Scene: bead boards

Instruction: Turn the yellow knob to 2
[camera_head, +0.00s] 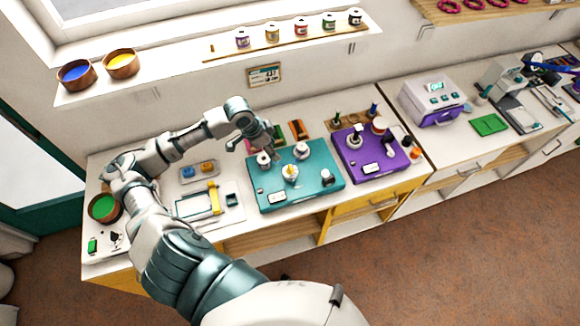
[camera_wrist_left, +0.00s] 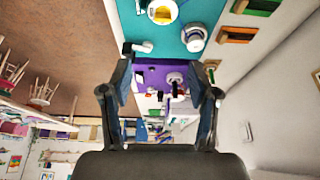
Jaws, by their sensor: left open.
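The yellow knob (camera_head: 290,172) stands on the teal board (camera_head: 325,180), near its middle. Its yellow top also shows at the top edge of the wrist view (camera_wrist_left: 161,12), partly cut off, with a white base around it. My left gripper (camera_head: 264,147) is over the back left part of the teal board, behind and left of the yellow knob and apart from it. In the wrist view my left gripper (camera_wrist_left: 167,80) has its two fingers spread with nothing between them. The number marks around the knob are too small to read. My right gripper is not in view.
A tray with a yellow-handled tool (camera_head: 214,198) lies left. Orange and green blocks (camera_head: 298,130) sit behind.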

